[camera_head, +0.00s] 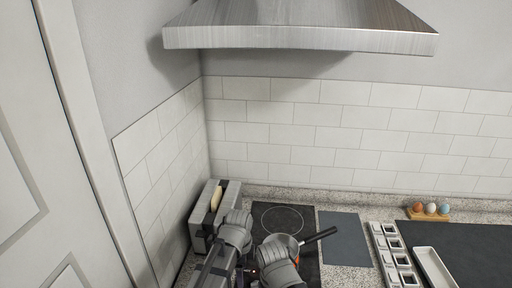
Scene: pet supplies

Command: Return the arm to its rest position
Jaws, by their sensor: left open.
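My left gripper (237,232) is low in the middle of the head view, beside the right end of the toaster (202,213). It is open, and I see nothing held in it. A second grey part of my arms shows just to its right, in front of the pan. I cannot make out the fingertips of a right gripper there.
A pan with a black handle (321,235) stands on the dark hob (290,212), partly hidden. A grey board (343,236), small white dishes (391,250), a white tray (434,268) and an egg holder (428,215) are to the right. A steel hood (300,35) hangs above.

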